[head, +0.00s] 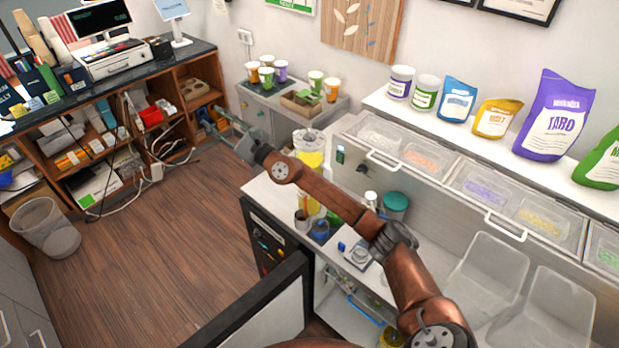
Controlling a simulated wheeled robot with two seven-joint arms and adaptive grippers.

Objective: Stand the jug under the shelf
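A clear jug-like container with yellow on it (311,158) stands at the far left end of the white counter. My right arm crosses in front of it and hides its middle, and more yellow shows below the arm. My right gripper (228,122) is left of this container, out over the floor side, and apart from it. Its grey fingers point to the upper left. I see nothing held in them, but their gap is unclear. The white shelf (378,101) runs along the wall at the right, above lidded clear bins. My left gripper is out of view.
Bags and tubs, including a purple TARO bag (556,115), stand on the shelf. Small cups, a blue item (320,231) and a green-lidded tub (396,203) crowd the counter. A side table (258,97) holds coloured cups. Wooden floor (160,235) is open at left.

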